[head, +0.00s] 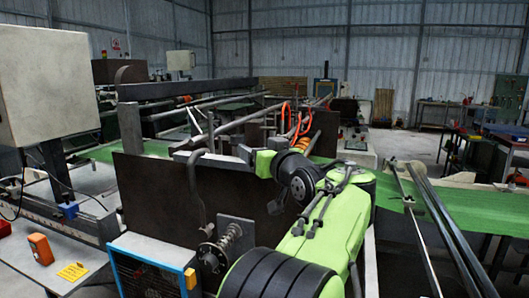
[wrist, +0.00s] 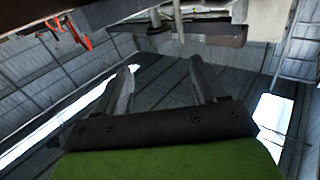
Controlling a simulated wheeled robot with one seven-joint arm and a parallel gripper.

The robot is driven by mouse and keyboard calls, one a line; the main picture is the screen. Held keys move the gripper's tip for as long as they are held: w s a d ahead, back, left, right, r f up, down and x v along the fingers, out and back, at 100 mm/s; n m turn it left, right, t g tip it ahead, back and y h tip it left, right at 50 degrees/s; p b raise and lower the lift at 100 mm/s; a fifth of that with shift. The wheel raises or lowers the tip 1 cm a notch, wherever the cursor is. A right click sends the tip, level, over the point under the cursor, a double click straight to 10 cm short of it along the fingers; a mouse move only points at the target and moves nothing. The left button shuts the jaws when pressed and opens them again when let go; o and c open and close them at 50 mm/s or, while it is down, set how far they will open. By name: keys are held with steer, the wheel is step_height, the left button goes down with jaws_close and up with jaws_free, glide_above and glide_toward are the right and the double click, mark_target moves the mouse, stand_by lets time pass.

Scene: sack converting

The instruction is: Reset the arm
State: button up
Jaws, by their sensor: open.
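My gripper shows in the wrist view (wrist: 163,70) as two grey fingers standing well apart on a dark bar with a green body behind it. Nothing is seen between the fingers. In the head view, my green and black arm reaches up from the bottom middle and bends to the left. My gripper (head: 226,157) is at its end, in front of the machine and near the top of a dark upright panel (head: 150,195). Its fingertips are hard to pick out against the grey machine parts there.
A green web (head: 460,207) runs across the machine at right, with dark rails (head: 440,225) over it. A grey cabinet (head: 45,85) stands at left above a table with an orange box (head: 40,248). A blue-framed unit (head: 150,268) is at lower left. Open floor (head: 400,143) lies behind.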

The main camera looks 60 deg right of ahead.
steer(key=w+a+f+n+g+y, duration=0.1)
steer(key=w+a+f+y, duration=0.2)
steer(key=a, duration=0.6)
steer(key=w+a+f+n+g+y, duration=0.1)
steer(key=a+f+y, duration=0.3)
steer(key=a, duration=0.6)
steer(key=w+a+f+n+g+y, duration=0.1)
steer(key=w+a+f+n+y, duration=0.1)
steer(key=a+f, duration=0.55)
steer(key=s+a+f+n+g, duration=0.3)
steer(key=s+a+f+g, duration=0.3)
steer(key=s+a+f, duration=0.5)
steer(key=s+a, duration=0.2)
steer(key=s, duration=0.1)
steer(key=shift+s+a+f+y, duration=0.15)
steer(key=shift+a+y, duration=0.15)
steer(key=shift+y, duration=0.1)
